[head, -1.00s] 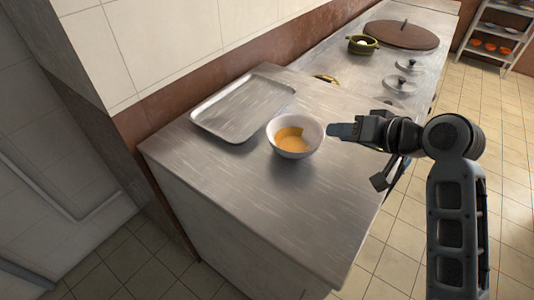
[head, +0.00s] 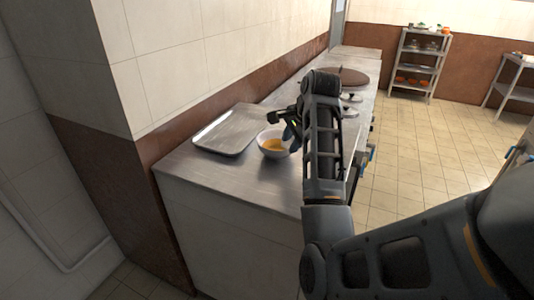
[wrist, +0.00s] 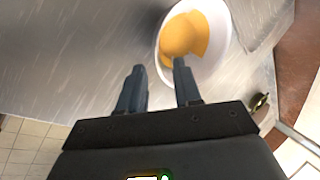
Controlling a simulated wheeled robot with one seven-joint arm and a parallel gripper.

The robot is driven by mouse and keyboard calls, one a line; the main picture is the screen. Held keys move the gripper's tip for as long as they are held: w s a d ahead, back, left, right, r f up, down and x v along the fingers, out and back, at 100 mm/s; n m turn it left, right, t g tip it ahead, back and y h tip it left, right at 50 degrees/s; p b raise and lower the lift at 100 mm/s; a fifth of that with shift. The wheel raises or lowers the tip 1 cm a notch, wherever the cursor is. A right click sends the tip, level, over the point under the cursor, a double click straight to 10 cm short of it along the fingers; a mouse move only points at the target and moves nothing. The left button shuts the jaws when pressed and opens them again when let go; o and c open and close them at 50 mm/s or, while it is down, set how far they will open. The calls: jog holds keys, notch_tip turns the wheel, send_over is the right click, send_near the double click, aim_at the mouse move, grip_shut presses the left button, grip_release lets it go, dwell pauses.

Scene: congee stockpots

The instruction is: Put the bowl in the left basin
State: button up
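The white bowl (head: 266,152), orange inside, stands upright on the steel counter. In the wrist view the bowl (wrist: 222,55) lies just past my gripper (wrist: 158,68), toward the upper right. The two fingers are apart with nothing held between them. The right fingertip overlaps the bowl's near rim in the picture; I cannot tell whether it touches. In the head view my gripper (head: 286,124) is at the bowl's far right side, partly hidden by my arm. No basin is visible in any view.
A shallow metal tray (head: 207,140) lies left of the bowl on the counter (head: 215,175). A brown round lid (head: 354,77) lies farther back. Shelves (head: 419,62) stand at the far wall. The tiled floor (head: 415,150) right of the counter is open.

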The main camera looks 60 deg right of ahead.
aim_at(286, 152)
jog(key=shift+p+x, duration=0.35)
jog(key=shift+x, duration=2.8)
jog(key=shift+s, duration=0.15)
grip_shut()
